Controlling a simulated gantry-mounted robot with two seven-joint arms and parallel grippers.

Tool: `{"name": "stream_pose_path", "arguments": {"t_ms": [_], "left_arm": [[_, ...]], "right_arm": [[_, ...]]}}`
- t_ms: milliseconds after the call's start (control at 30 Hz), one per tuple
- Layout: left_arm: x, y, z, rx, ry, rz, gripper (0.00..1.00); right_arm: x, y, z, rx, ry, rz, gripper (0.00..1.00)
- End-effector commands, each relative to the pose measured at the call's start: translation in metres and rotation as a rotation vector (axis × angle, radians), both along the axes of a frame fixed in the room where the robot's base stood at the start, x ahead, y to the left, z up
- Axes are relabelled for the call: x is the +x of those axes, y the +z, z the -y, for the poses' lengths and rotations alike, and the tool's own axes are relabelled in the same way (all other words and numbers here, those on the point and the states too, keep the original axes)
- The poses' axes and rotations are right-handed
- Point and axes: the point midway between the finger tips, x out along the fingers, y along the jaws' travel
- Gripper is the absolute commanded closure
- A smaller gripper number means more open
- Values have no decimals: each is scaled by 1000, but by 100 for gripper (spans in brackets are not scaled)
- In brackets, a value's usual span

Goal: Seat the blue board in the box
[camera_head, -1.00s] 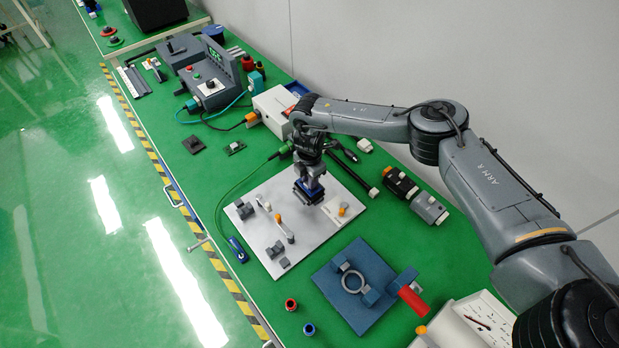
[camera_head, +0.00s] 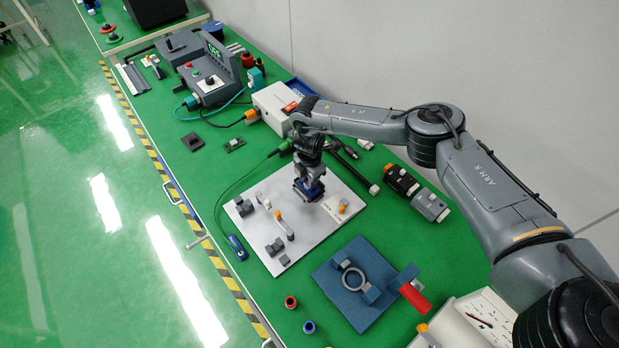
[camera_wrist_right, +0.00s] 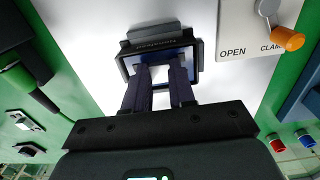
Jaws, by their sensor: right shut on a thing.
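My right gripper (camera_head: 308,190) points down over the white work plate (camera_head: 262,226). In the right wrist view its two dark fingers (camera_wrist_right: 160,78) are close together and reach into a dark rectangular frame with blue edges (camera_wrist_right: 198,62), which looks like the box. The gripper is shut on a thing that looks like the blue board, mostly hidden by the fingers. I cannot tell how deep the board sits in the box. My left gripper is not in view.
An orange-tipped lever (camera_wrist_right: 287,38) stands by the "OPEN" and "CLAMP" lettering, right of the frame. Small grey blocks and another lever (camera_head: 284,228) stand on the plate. A blue fixture with a ring (camera_head: 353,281) lies nearer. Red and blue cups (camera_head: 309,327) stand at the front.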

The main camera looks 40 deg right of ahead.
Motion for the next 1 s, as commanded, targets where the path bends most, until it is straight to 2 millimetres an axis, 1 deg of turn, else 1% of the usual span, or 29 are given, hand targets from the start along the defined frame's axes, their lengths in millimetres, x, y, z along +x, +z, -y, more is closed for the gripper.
{"name": "stream_pose_path", "arguments": {"t_ms": [500,533,700,1000], "left_arm": [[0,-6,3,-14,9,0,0],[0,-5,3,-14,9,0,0],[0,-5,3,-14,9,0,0],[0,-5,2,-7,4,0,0]], "right_arm": [[0,-13,0,0,0,0,97],[0,-12,0,0,0,1,71],[0,-12,0,0,0,0,46],[0,-11,0,0,-1,0,46]]}}
